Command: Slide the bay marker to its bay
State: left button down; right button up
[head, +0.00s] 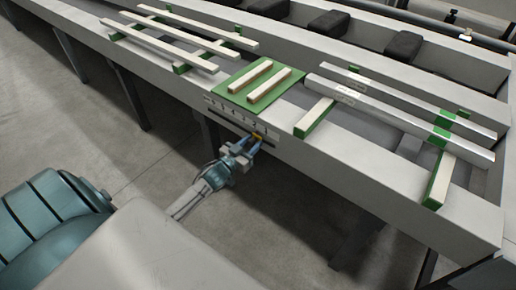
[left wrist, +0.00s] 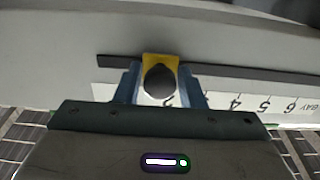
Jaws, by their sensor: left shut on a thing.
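The bay marker (head: 258,136) is a small yellow piece with a dark round knob, on the front face of the runout table. In the left wrist view the marker (left wrist: 160,62) sits on a dark slot (left wrist: 230,71) above the number strip (left wrist: 275,105). My left gripper (head: 245,146) is at the table's front face. In the left wrist view its blue fingers (left wrist: 159,85) are on both sides of the knob, shut on it. The strip reads BAY with 6, 5, 4 visible; a partly hidden 2 shows below the knob. My right gripper is not in view.
On the runout table (head: 330,160) a green mat (head: 236,87) holds two pale wooden bars. Pale bars lie on green-ended supports at left, and two shiny metal bars (head: 400,112) lie at right. Dark blocks (head: 403,45) stand behind. Table legs and open floor are in front.

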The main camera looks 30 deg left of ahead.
pick_arm(q)
jog(key=shift+a, duration=0.8)
jog(key=c, duration=1.1)
grip_release()
